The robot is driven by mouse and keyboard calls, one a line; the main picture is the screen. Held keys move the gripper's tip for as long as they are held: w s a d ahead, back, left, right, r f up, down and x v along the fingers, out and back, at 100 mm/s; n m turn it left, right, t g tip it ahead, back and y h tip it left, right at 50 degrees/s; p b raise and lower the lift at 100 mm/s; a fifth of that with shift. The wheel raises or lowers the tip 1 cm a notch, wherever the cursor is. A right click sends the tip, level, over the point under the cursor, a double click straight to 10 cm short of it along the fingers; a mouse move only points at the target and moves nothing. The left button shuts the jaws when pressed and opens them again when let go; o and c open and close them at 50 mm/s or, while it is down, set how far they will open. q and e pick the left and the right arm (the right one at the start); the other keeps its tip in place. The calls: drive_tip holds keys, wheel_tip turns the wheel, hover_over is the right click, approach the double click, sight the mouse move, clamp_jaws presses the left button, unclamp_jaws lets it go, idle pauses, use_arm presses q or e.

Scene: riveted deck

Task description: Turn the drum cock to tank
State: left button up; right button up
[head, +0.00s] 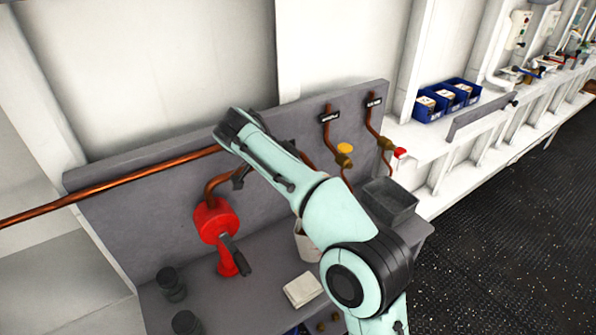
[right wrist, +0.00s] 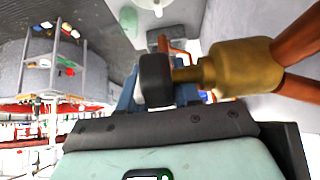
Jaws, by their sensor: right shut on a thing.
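In the right wrist view a brass cock body (right wrist: 240,68) with copper pipes joining it fills the upper right. A dark handle (right wrist: 155,80) sits on the end of its short stem. My right gripper (right wrist: 156,98) is shut on this handle, its bluish fingers partly hidden behind it. In the head view my right arm reaches up and left across the grey back panel (head: 290,115). The arm hides the cock there, and the handle's exact angle cannot be told. My left gripper is not in view.
A red hand pump (head: 215,222) stands left of my arm. A yellow-handled valve (head: 345,149) and a red-handled valve (head: 400,153) are on labelled pipes to the right. A grey bin (head: 390,203), a pale cloth (head: 303,289) and dark jars (head: 171,284) stand on the bench.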

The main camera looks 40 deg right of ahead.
use_arm(q)
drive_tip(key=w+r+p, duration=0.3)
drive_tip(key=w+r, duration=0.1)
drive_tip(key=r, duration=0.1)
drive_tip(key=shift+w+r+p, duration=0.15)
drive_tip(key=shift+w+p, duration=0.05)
drive_tip(key=shift+p, duration=0.15)
use_arm(e)
drive_tip(key=shift+w+a+f+t+y, duration=0.1)
drive_tip(key=shift+a+f+t+y, duration=0.1)
drive_tip(key=shift+y, duration=1.05)
drive_tip(key=shift+s+a+f+t+y, duration=0.1)
drive_tip(key=shift+f+y, duration=0.15)
drive_tip(key=shift+y, duration=0.95)
drive_tip(key=shift+w+a+f+t+y, duration=0.1)
drive_tip(key=shift+f+y, duration=0.1)
drive_tip(key=shift+y, duration=1.05)
drive_tip(key=o, duration=1)
drive_tip(key=shift+c, duration=0.2)
